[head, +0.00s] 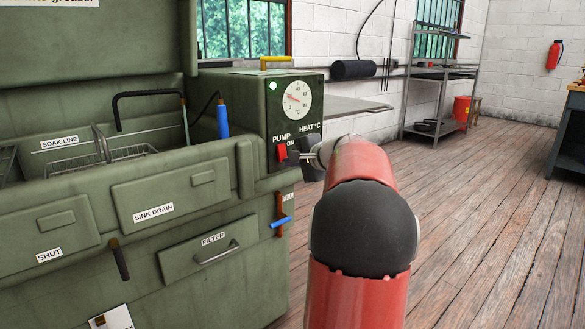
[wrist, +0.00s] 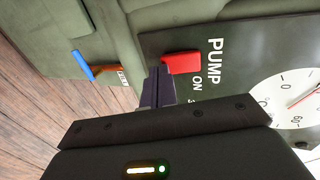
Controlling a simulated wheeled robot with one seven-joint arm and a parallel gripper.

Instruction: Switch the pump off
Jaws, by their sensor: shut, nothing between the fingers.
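The red pump switch (head: 282,153) sits on the dark control panel (head: 285,121) of the green parts washer, below the words PUMP and ON. A small green light (head: 273,86) glows at the panel's upper left. My gripper (head: 294,157) is at the panel beside the switch, with its fingers shut and empty. In the wrist view the fingertips (wrist: 158,75) are right beside the red switch (wrist: 181,63); I cannot tell whether they touch it. The end of the switch lies close to the fingertips, and its exact tilt is unclear.
A round temperature dial (head: 297,100) is above the switch. A blue-handled lever (head: 281,222) sticks out below the panel. The washer's basin with a wire basket (head: 105,158) is to the left. Wooden floor (head: 480,220) is clear to the right, before a metal shelf (head: 437,76).

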